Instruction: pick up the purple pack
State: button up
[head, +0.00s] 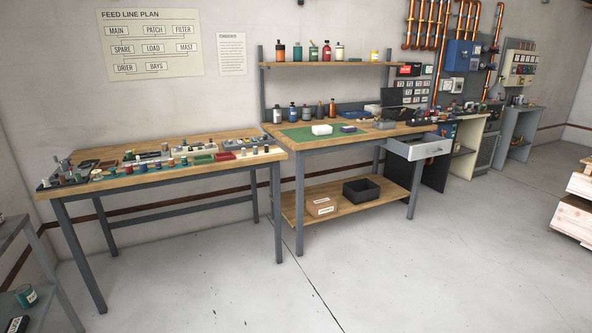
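A small purple item with a pale top (348,129), which looks like the purple pack, lies on the workbench (395,135) against the wall. It sits at the right part of a green mat (297,134), to the right of a white block (321,129). It is small and far off, so its details cannot be made out. My gripper is not in view.
A lower table (120,183) covered with many small parts stands left of the workbench. The workbench has a shelf of bottles (326,52) above and an open drawer (428,149) at its right front. Wooden crates (577,205) stand far right. The concrete floor (370,270) ahead is clear.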

aim_at(347, 128)
jog(key=i+u, duration=0.5)
jog(key=i, duration=1.2)
jog(key=i+l+z, duration=0.15)
jog(key=i+z, duration=0.2)
jog(key=i, duration=1.1)
jog(key=i+l+u, duration=0.3)
jog(key=i+l, duration=0.15)
jog(key=l, duration=0.15)
jog(key=i+l+u, duration=0.3)
jog(key=l, duration=0.35)
jog(key=i+l+u, duration=0.15)
jog(key=l, duration=0.2)
jog(key=i+l+u, duration=0.15)
jog(key=l, duration=0.25)
